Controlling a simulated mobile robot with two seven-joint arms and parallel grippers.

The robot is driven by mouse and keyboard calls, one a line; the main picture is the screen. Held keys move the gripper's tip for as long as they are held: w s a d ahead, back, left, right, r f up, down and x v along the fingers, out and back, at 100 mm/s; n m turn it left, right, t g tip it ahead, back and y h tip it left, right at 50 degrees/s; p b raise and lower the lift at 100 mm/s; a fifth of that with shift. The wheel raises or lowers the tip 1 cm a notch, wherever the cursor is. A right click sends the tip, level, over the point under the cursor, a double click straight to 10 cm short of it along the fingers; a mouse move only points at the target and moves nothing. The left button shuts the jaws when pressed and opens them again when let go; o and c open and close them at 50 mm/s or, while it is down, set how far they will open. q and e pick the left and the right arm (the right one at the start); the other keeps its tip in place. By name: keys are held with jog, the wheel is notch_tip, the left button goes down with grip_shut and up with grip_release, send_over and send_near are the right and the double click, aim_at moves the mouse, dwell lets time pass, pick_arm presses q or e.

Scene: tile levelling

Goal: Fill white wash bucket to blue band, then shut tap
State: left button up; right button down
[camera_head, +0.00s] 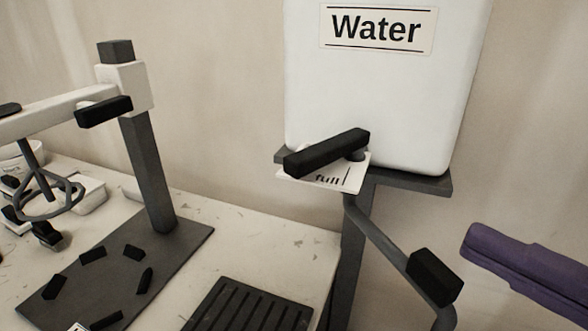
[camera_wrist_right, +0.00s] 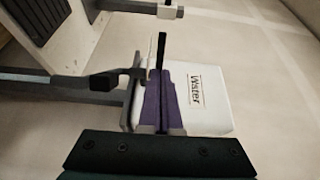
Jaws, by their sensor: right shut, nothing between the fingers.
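The white water tank (camera_head: 385,110), labelled "Water", stands on a grey shelf in the head view. It also shows in the right wrist view (camera_wrist_right: 215,115). The tap's black lever (camera_head: 325,153) lies over a small card (camera_head: 320,177) that reads "full". A grey spout pipe (camera_head: 380,240) runs down to the right, with a black block (camera_head: 435,277) on it. My right gripper (camera_head: 472,243), with purple fingers, is shut and empty to the right of the pipe, apart from the lever. The white wash bucket and its blue band are not in view. My left gripper is not in view.
A mixing stand (camera_head: 148,170) with a whisk (camera_head: 48,200) stands on a dark base at left. Several black pieces lie around it. A slatted black tray (camera_head: 250,308) lies at the table's front. The tabletop between stand and tank is mostly clear.

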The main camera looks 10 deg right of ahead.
jog(key=p, duration=0.1)
send_near(324, 161)
jog(key=x, duration=0.5)
jog(key=shift+w+a+r, duration=0.1)
jog(key=shift+w+a, duration=0.45)
jog(key=shift+w, duration=0.25)
